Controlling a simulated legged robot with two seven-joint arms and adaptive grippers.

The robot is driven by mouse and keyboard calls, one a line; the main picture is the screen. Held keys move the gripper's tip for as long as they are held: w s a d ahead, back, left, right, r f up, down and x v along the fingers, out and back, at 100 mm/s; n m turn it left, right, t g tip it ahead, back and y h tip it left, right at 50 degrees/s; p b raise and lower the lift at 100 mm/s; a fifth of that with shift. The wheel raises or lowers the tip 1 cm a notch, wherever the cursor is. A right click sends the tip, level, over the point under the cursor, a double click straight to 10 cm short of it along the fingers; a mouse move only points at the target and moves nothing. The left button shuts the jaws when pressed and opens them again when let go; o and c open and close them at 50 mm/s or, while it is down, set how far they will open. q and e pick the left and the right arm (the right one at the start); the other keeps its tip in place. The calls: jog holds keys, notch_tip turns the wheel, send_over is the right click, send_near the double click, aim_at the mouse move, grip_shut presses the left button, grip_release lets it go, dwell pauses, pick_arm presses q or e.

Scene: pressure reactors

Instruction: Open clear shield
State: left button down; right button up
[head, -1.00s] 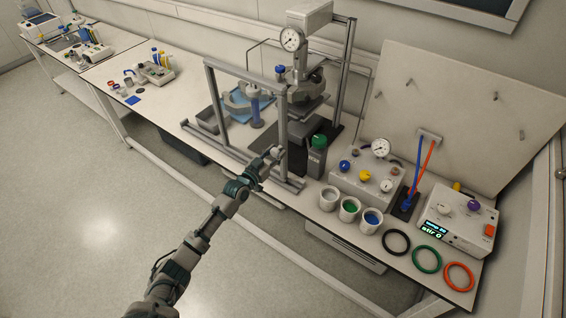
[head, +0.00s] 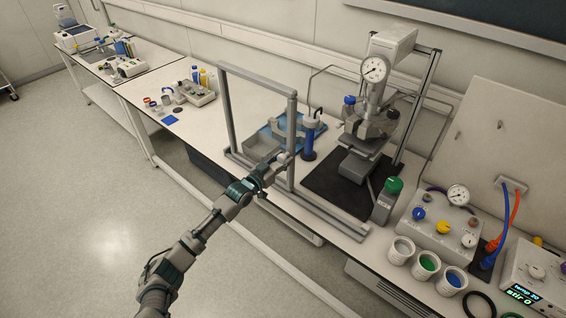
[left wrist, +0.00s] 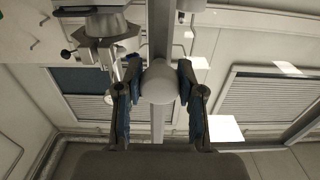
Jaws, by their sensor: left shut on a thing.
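The clear shield (head: 293,130) is a grey upright frame whose see-through pane hardly shows. It stands at the left part of its floor rail (head: 325,214), in front of the blue tray. My left gripper (head: 281,161) is at the shield's right post, shut on its round knob. The left wrist view shows the pale knob (left wrist: 160,84) between the two dark fingers (left wrist: 160,98), with the grey post behind it. The reactor (head: 371,122) with its gauge stands right of the shield, its front uncovered. My right gripper is not in view.
A valve box (head: 440,226) and several cups (head: 426,265) are further right. A blue cylinder stand (head: 309,138) is behind the shield. Open floor lies to the left.

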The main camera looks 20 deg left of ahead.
pick_arm(q)
jog(key=shift+w+a+f, duration=0.1)
jog(key=shift+w+a, duration=0.15)
jog(key=shift+a, duration=0.4)
jog(key=shift+w+a+f, duration=0.1)
jog(key=shift+w+a, duration=0.1)
jog(key=shift+a, duration=0.45)
jog(key=c, duration=1.2)
grip_release()
jog(key=shift+d, duration=0.25)
jog(key=o, duration=0.5)
jog(key=shift+s+d+r, duration=0.1)
jog(key=shift+d+r, duration=0.05)
jog(key=shift+d, duration=0.3)
jog(key=v, duration=1.2)
